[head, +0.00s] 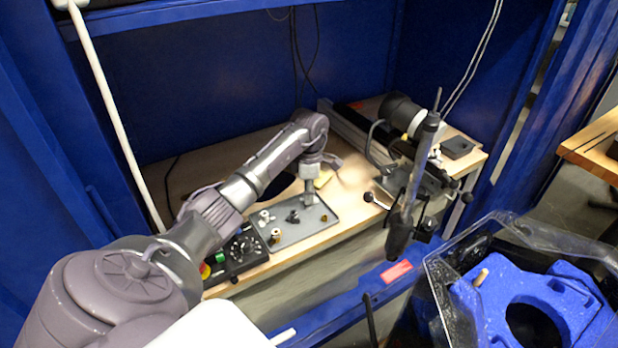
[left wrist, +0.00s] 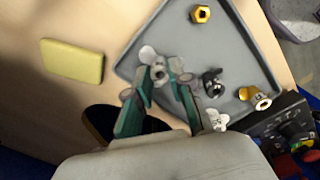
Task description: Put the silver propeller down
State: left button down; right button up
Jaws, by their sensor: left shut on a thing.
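My left gripper (head: 309,192) points down over the far right part of the grey tray (head: 318,227). In the left wrist view its teal fingers (left wrist: 163,85) are shut on the silver propeller (left wrist: 159,66), which sits at the fingertips over the tray's edge area (left wrist: 180,38). I cannot tell whether the propeller touches the tray. In the head view the gripper mostly hides it. A black propeller (left wrist: 212,82) and a whitish propeller (left wrist: 216,121) lie in the tray. My right gripper is not in view.
Gold fittings lie in the tray, one a nut (left wrist: 201,14), another (left wrist: 254,96) near the control box (head: 240,249). A yellow block (left wrist: 72,61) lies on the wooden bench beside the tray. A motor rig (head: 402,112) stands right; a blue frame surrounds the bench.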

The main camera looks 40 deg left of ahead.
pick_arm(q)
jog(key=c, duration=1)
grip_release()
jog(key=shift+f, duration=0.15)
jog(key=shift+c, duration=0.2)
jog(key=shift+r, duration=0.3)
notch_tip(320, 180, up, 12)
jog(key=shift+f, duration=0.15)
